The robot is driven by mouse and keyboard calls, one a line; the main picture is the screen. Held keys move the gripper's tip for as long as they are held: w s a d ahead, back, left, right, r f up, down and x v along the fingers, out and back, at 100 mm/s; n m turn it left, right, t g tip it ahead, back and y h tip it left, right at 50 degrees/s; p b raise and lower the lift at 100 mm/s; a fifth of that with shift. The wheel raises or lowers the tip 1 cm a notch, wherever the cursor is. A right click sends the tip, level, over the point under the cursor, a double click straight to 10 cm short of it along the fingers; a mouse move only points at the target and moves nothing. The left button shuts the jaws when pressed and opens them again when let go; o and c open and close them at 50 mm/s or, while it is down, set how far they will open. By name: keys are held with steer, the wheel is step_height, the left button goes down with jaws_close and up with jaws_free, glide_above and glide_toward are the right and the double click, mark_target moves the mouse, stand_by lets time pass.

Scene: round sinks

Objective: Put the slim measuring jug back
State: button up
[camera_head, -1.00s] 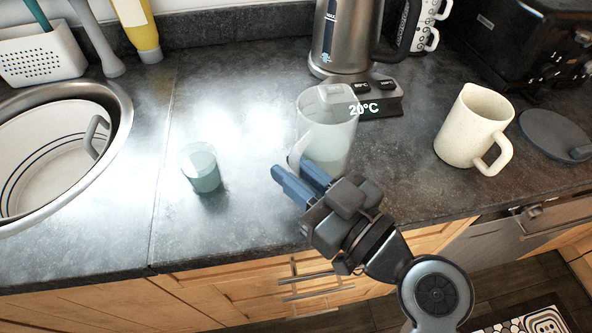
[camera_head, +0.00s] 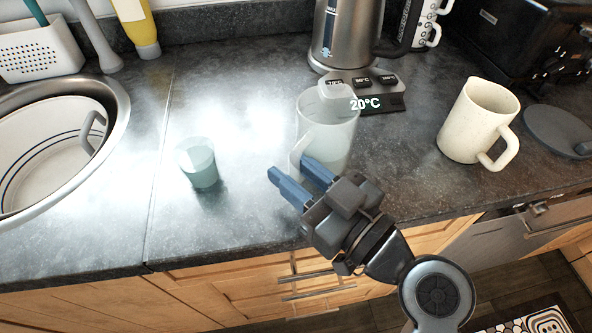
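The clear, slim measuring jug (camera_head: 335,135) stands upright on the dark counter in the middle of the view, in front of the kettle base. Its handle (camera_head: 298,150) is on the left side, facing the front left. My gripper (camera_head: 290,170), with two blue fingers, is just in front of the jug's lower left side. The fingers are apart with a visible gap and point toward the handle. The handle's lower end is close to the fingertips; whether they touch cannot be told. The right finger overlaps the jug's lower edge in the picture.
A small translucent greenish cup (camera_head: 198,163) stands left of the jug. A steel kettle (camera_head: 343,35) stands behind on its base (camera_head: 385,100), showing 20°C. A speckled cream mug (camera_head: 478,122) and dark round lid (camera_head: 553,132) are at right. The round sink (camera_head: 122,105) holds a white vessel.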

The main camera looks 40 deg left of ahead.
steer(key=o, duration=0.3)
steer(key=shift+f, duration=0.1)
steer(key=d, duration=0.2)
steer(key=d+b, duration=0.1)
steer(key=d, duration=0.2)
steer(key=s+d, duration=0.1)
steer(key=d, duration=0.1)
steer(key=shift+d+b, duration=0.35)
steer(key=shift+b, duration=0.05)
